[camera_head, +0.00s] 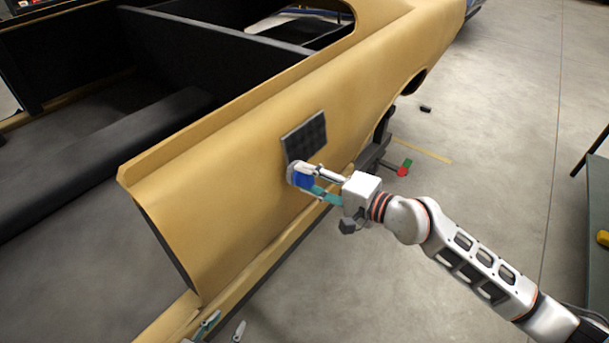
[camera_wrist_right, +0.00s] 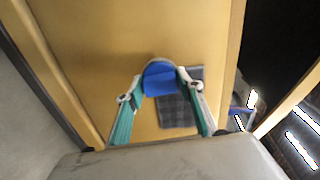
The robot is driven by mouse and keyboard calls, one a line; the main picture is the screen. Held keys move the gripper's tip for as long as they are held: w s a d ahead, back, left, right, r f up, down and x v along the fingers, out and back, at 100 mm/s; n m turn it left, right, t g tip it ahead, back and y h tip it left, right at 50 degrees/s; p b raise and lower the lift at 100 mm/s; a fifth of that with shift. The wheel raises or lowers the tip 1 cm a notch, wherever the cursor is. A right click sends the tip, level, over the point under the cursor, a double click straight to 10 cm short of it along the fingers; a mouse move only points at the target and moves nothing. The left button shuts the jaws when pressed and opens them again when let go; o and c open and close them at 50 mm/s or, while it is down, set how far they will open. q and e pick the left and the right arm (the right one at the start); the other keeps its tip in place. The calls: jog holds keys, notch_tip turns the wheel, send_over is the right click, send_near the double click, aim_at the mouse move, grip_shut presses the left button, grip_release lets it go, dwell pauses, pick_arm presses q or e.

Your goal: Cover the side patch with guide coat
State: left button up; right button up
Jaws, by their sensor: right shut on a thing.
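The side patch (camera_head: 306,134) is a dark, faintly checkered square on the tan car side. My right gripper (camera_head: 313,186) is shut on a blue applicator (camera_head: 302,181) with a pale rounded rim, at the patch's lower edge. In the right wrist view the blue applicator (camera_wrist_right: 159,82) sits between the teal fingertips and overlaps the upper left of the patch (camera_wrist_right: 178,111). I cannot tell whether it touches the surface. My left gripper (camera_head: 223,327) shows only its fingertips at the bottom edge, apart and with nothing visible between them.
The tan car shell (camera_head: 215,205) fills the left and middle, with an open dark interior. A red and green item (camera_head: 404,168) and a small black item (camera_head: 426,108) are on the right. The grey floor (camera_head: 500,150) there is mostly clear. A dark table (camera_head: 597,190) stands at the right edge.

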aim_at(311, 179)
jog(key=shift+p+v, duration=0.35)
jog(key=shift+v, duration=1.7)
jog(key=shift+s+d, duration=0.25)
jog(key=shift+d, duration=0.15)
jog(key=shift+v, duration=1.1)
jog(key=shift+r, duration=0.15)
jog(key=s+d+r+m+t+h, duration=0.1)
jog(key=s+d, duration=0.3)
jog(key=d, duration=0.5)
jog(key=s+d+r+m+t+h, duration=0.1)
jog(key=s+d+m+t+h, duration=0.2)
jog(key=d, duration=0.7)
jog(key=shift+s+r+m+t+h, duration=0.35)
jog(key=shift+s+m+h, duration=0.2)
jog(key=shift+s, duration=0.55)
